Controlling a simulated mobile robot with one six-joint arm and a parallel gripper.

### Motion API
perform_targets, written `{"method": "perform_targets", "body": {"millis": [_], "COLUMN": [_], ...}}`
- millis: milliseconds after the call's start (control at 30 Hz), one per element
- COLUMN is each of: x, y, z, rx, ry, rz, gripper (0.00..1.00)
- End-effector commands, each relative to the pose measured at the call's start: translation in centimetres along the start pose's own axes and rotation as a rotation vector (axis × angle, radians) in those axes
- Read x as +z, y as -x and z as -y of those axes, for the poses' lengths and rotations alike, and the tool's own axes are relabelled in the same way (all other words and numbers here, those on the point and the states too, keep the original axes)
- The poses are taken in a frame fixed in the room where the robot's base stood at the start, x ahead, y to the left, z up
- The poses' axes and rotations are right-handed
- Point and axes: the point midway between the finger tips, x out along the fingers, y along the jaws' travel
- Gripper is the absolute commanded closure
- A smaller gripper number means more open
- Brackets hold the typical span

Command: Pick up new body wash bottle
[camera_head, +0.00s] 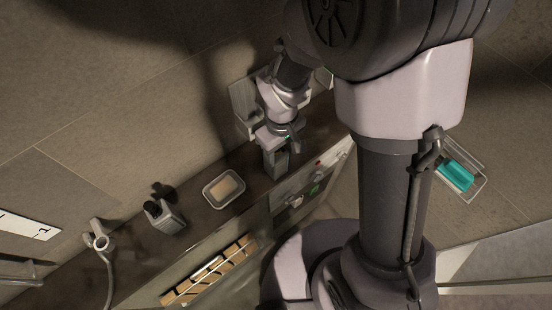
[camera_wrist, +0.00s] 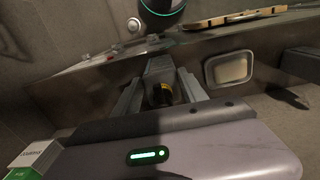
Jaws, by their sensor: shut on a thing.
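My gripper (camera_head: 277,150) reaches down over the shelf at the centre of the head view. In the wrist view its two fingers (camera_wrist: 161,97) close from both sides on a grey bottle (camera_wrist: 161,68) with a dark top that carries a yellow mark. I take this for the new body wash bottle; its label cannot be read. In the head view the gripper and wrist hide most of it. I cannot tell whether its base touches the shelf. Another grey bottle (camera_head: 165,220) with a dark pump top stands on the shelf to the left, apart from my gripper.
A soap dish (camera_head: 224,203) with a pale bar sits between the two bottles. A shower handset (camera_head: 99,241) is at the far left. A tray (camera_head: 480,182) holding a teal item is at right. The wall rises behind the shelf.

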Motion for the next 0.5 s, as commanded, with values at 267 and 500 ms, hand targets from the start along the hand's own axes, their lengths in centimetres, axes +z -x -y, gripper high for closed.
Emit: {"method": "perform_targets", "body": {"millis": [267,500], "x": [0.0,-0.1], "y": [0.3,3.2], "z": [0.0,0.0], "rx": [0.000,0.002], "ry": [0.000,0.000], "rz": [-0.001,-0.004], "gripper": [1.00,1.00]}}
